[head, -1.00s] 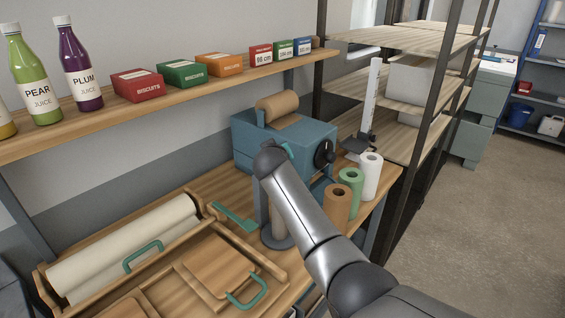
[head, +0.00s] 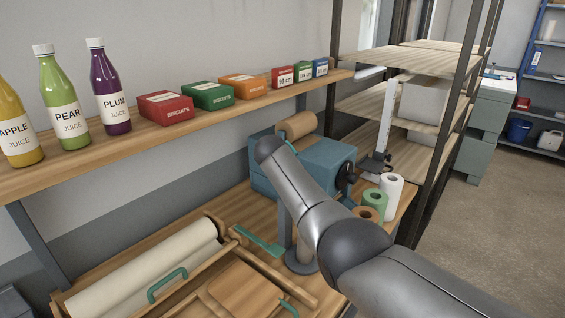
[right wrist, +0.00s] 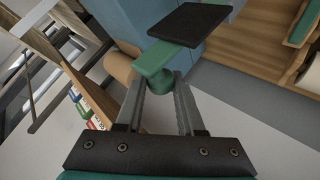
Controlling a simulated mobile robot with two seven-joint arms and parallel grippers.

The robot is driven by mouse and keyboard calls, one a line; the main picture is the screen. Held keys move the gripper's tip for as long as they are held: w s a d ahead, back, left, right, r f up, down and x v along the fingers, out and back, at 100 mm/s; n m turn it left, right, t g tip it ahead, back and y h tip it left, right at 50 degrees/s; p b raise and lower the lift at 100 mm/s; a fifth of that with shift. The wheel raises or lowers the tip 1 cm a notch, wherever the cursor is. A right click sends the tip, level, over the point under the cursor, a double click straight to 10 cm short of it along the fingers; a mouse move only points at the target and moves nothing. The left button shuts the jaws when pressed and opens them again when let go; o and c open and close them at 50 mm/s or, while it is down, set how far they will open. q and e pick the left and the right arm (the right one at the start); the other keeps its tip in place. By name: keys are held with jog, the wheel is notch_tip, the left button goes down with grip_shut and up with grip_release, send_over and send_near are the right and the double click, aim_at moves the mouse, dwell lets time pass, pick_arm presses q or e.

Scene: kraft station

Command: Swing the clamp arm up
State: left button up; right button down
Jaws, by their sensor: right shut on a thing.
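In the right wrist view, the clamp arm (right wrist: 151,58) is a flat green bar with a dark pad (right wrist: 190,23) on its end. My right gripper (right wrist: 158,88) is shut on the green part just below the bar, with a finger on each side. In the head view, my right arm (head: 310,205) reaches across the blue machine (head: 322,158) with a brown roll (head: 297,125) on top. My left gripper is in neither view.
Brown, green and white rolls (head: 391,190) stand right of the machine. A grey post on a round base (head: 302,262) stands under my arm. A wooden roll holder (head: 205,232) with a green handle is at lower left. A shelf (head: 205,122) with bottles and boxes runs above.

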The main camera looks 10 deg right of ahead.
jog(key=shift+a+f, duration=0.2)
jog(key=shift+f, duration=0.1)
jog(key=c, duration=0.8)
grip_release()
jog(key=shift+c, duration=0.2)
jog(key=o, duration=0.3)
jog(key=shift+r, duration=0.1)
jog(key=shift+d, duration=0.1)
jog(key=shift+r, duration=0.1)
jog(key=shift+p+v, duration=0.55)
jog(key=shift+v, duration=7.05)
